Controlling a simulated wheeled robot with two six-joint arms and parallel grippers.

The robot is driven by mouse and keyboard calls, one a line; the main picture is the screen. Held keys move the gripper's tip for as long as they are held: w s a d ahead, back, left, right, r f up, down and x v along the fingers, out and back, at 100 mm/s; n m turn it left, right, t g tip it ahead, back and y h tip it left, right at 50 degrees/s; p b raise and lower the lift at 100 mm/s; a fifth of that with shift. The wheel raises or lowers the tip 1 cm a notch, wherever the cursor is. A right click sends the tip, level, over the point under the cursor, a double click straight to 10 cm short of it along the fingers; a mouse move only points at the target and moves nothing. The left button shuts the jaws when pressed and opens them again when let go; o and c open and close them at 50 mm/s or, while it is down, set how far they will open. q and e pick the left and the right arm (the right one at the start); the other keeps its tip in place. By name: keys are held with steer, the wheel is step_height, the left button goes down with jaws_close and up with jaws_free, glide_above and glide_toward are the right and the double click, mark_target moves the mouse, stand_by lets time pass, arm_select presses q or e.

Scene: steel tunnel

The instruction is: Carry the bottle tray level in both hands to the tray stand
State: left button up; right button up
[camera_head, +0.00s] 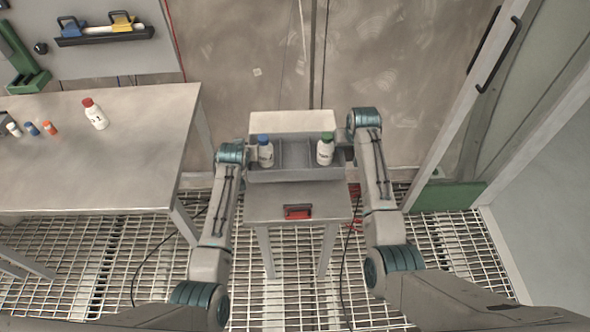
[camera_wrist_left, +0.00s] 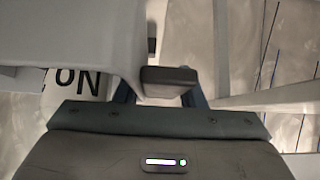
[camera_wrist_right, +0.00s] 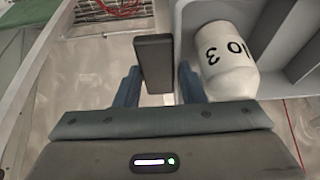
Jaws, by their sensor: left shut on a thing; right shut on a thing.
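The grey bottle tray (camera_head: 297,174) is in the middle of the head view, held between my two arms and looking about level. A white bottle with a blue cap (camera_head: 265,152) stands upright at its left end, and one with a green cap (camera_head: 325,150) at its right end. My left gripper (camera_wrist_left: 158,94) is shut on the tray's dark left handle (camera_wrist_left: 170,77). My right gripper (camera_wrist_right: 159,86) is shut on the dark right handle (camera_wrist_right: 153,62). A small grey stand (camera_head: 298,197) shows below the tray; I cannot tell whether they touch.
A red item (camera_head: 298,212) is at the stand's front. A pale block (camera_head: 293,121) is behind the tray. A workbench (camera_head: 130,180) at left holds a red-capped bottle (camera_head: 95,114) and several small ones. A door frame (camera_head: 470,110) is at right. The floor is grating (camera_head: 110,270).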

arm_select(q)
steer(key=shift+f, duration=0.2)
arm_select(e)
steer(key=shift+f, duration=0.2)
